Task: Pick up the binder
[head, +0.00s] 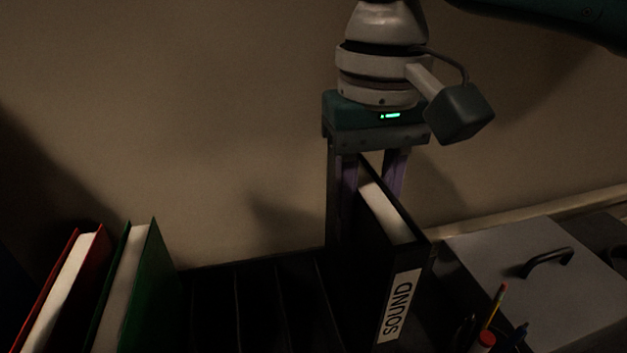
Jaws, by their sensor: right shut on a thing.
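The black binder (373,275) stands upright, with white pages at its top and a white label reading "SOUND" on its spine. My right gripper (373,180) comes down from above and is shut on the binder's upper rear part, one finger on each side. The binder's lower end is hidden at the bottom of the view. My left gripper is not in view.
A black rack with dividers (236,300) stands left of the binder, its visible slots empty. A green binder (133,290) and a red binder (65,290) stand at the left. A grey box with a dark handle (540,285) and pencils (495,305) are at the right. A wall is behind.

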